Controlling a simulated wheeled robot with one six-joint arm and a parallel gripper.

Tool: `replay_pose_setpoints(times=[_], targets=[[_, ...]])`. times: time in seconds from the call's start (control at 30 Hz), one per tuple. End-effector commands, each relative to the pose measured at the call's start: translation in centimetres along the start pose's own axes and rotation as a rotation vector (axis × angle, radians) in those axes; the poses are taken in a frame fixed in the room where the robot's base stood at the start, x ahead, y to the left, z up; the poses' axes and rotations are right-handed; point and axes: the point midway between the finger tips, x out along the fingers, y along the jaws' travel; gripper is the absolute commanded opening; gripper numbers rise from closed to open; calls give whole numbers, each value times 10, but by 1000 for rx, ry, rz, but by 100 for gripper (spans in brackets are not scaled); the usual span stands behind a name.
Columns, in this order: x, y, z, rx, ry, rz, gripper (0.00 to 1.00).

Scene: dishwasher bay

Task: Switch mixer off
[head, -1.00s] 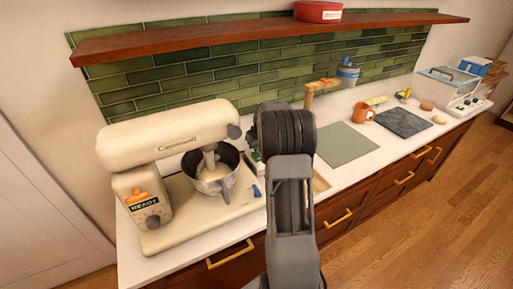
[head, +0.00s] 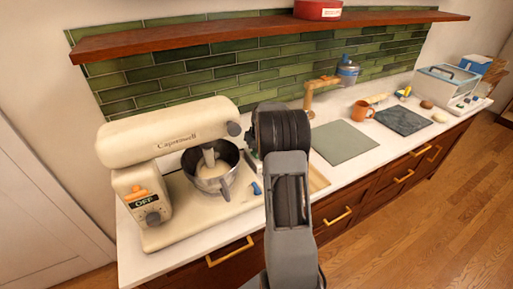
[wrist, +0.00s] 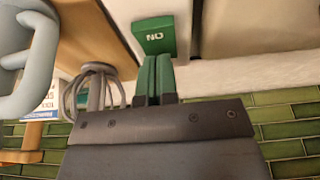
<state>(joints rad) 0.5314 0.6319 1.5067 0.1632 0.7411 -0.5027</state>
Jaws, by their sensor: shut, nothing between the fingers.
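The cream stand mixer (head: 160,140) stands at the left end of the counter, its head lowered over a steel bowl (head: 213,185). Its small display (head: 146,201) reads "OFF", with a dark knob (head: 152,217) below it. In the wrist view, a green block (wrist: 155,36) carries the letters of "ON", turned upside down. My gripper (wrist: 156,58) is shut and empty, its green fingertips right at the edge of this block. I cannot tell whether they touch it. In the head view my arm hides the fingertips.
A wooden shelf (head: 260,30) holding a red tin (head: 318,10) overhangs the counter. A grey-green mat (head: 343,142), orange mug (head: 361,110) and dark slab (head: 404,120) lie to the right. The floor in front is clear.

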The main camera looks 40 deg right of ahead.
Motion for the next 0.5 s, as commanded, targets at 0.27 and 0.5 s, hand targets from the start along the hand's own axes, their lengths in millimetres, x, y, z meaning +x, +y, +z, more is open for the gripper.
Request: replay_pose_setpoints(times=[0.27,0.5], targets=[[7,-1,8,1,-15,-6,0],[4,-1,18,2,-19,-8,0]])
